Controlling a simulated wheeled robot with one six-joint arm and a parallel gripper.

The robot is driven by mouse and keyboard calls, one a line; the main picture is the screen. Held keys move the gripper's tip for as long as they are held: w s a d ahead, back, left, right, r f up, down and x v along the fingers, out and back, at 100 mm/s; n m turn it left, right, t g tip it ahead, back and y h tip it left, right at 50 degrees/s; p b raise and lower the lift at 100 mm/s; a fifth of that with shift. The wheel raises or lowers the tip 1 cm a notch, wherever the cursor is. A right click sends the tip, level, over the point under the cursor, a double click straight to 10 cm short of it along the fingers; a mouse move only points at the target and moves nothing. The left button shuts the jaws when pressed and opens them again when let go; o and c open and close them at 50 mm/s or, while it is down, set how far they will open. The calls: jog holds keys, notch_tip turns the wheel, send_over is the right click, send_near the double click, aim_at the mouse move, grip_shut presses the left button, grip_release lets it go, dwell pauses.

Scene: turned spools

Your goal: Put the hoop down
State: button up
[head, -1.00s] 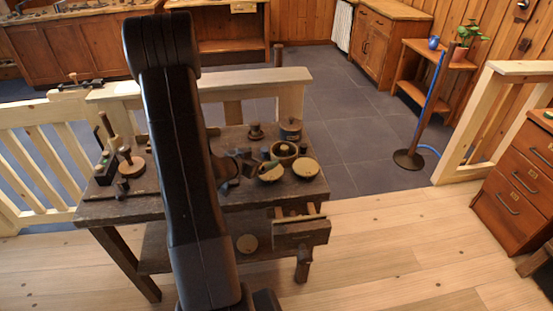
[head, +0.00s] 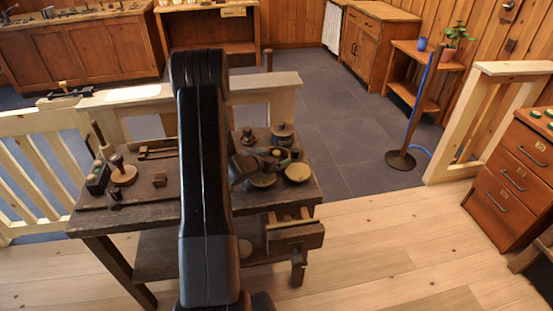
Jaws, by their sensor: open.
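My gripper (head: 246,168) is low over the workbench, just right of my arm, and mostly hidden behind it. I cannot make out a hoop for certain; part of the benchtop is behind my arm. A dark workbench (head: 150,215) carries turned pieces. A second pale bowl or dish (head: 298,173) is at its right edge, and a round lidded pot (head: 282,134) stands behind.
A spindle on a round base (head: 123,172) and a small block (head: 159,180) are on the bench's left. A pale railing (head: 40,125) runs behind. A stand with a blue line (head: 411,120) is at right.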

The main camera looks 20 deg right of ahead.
jog(key=shift+w+d, duration=0.1)
jog(key=c, duration=0.7)
